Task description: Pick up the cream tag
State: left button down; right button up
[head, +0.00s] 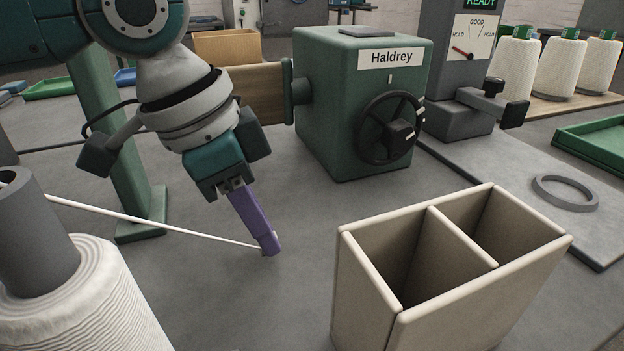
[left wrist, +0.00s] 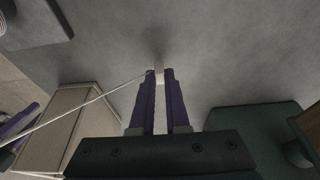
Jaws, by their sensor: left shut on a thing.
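The cream tag (left wrist: 158,72) is a small pale block between my left gripper's fingertips in the left wrist view. My left gripper (head: 268,246) has purple fingers, is shut on the tag and points down low over the grey tabletop. It also shows in the left wrist view (left wrist: 158,84). In the head view the fingers mostly hide the tag. A white thread (head: 150,221) runs from the fingertips up to the left, above the white yarn cone (head: 95,300). Purple fingers (left wrist: 17,124), seemingly my right gripper's, show partly at the left wrist view's edge; their opening is unclear.
A cream two-compartment box (head: 365,300) stands right of my left gripper. Behind are the green Haldrey machine (head: 325,105) with a black handwheel (head: 390,128) and a green post (head: 115,140). A grey ring (head: 565,194) and green tray (head: 595,140) lie right. Bare tabletop surrounds the fingertips.

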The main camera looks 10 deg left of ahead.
pick_arm(q)
notch_tip(320, 180, up, 22)
jog(key=p, duration=0.9)
jog(key=shift+p, duration=0.3)
